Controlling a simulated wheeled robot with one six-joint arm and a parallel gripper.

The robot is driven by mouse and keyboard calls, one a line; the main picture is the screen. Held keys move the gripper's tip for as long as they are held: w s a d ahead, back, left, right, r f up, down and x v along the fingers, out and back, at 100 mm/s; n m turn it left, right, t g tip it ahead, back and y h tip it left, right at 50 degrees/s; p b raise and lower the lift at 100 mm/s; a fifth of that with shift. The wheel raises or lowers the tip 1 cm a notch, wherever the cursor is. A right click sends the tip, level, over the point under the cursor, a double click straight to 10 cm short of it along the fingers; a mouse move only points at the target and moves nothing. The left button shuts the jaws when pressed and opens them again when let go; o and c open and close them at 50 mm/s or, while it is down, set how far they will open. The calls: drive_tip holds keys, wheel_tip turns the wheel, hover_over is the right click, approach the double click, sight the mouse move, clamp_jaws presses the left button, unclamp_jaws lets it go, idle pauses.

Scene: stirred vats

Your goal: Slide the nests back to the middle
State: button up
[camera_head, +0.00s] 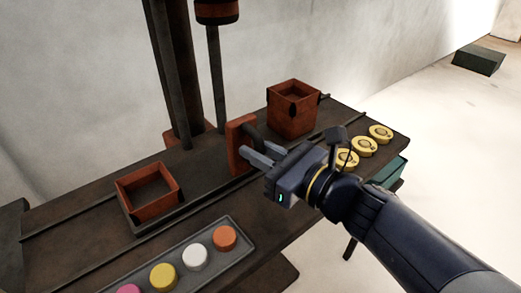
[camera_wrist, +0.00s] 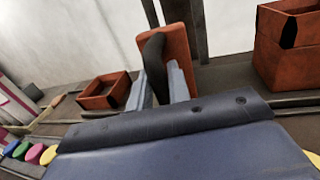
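Two open-topped, square orange-brown boxes, which look like the nests, stand apart at the rails of a dark bench. The low one (camera_head: 150,211) is at the left and the taller one (camera_head: 292,116) at the back right. They also show in the wrist view, the low one (camera_wrist: 90,101) left and the taller one (camera_wrist: 286,70) right. Between them stands an upright orange plate (camera_head: 236,152) with a dark handle (camera_wrist: 153,62). My gripper (camera_head: 258,151) is at this handle, fingers apart on either side of it. I cannot tell whether they touch it.
A grey tray (camera_head: 203,270) with several coloured round pieces lies along the front edge. Several yellow discs (camera_head: 364,147) sit at the right end. A dark column (camera_head: 182,75) and a hanging rod (camera_head: 215,85) stand behind the plate. Bare bench shows between the low box and the plate.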

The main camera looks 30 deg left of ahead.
drive_tip(key=o, duration=0.4)
drive_tip(key=shift+c, duration=0.2)
drive_tip(key=s+d+p, duration=0.1)
drive_tip(key=s+d, duration=0.1)
drive_tip(key=d, duration=0.8)
drive_tip(key=shift+d, duration=0.35)
drive_tip(key=shift+a, duration=0.15)
drive_tip(key=a, duration=0.3)
drive_tip(key=w+a, duration=0.1)
drive_tip(key=a, duration=0.3)
drive_tip(key=w+a+b, duration=0.1)
drive_tip(key=a, duration=0.2)
drive_tip(key=shift+a, duration=0.2)
drive_tip(key=shift+w+d+r, duration=0.1)
